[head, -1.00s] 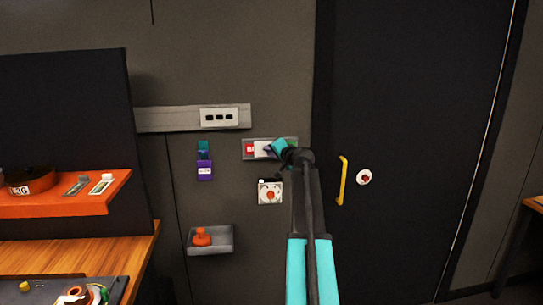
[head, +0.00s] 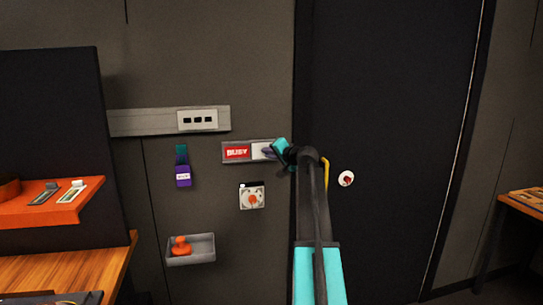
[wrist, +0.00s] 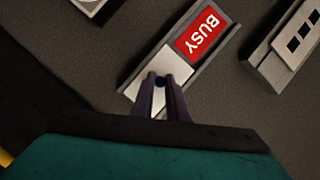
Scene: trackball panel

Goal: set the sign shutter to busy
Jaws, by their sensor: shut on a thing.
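The sign (head: 226,153) is a grey framed strip on the wall, left of the dark door. Its red panel reading BUSY (head: 238,153) is uncovered at the left end. The pale sliding shutter (head: 257,151) covers the part right of the red panel. In the wrist view the red BUSY panel (wrist: 202,33) lies above the shutter (wrist: 147,76). My gripper (wrist: 160,82) is shut on a small dark knob on the shutter. In the head view my gripper (head: 270,152) is at the sign's right part and hides its right end.
A socket strip (head: 150,120) is upper left. The door has a yellow handle (head: 326,174).

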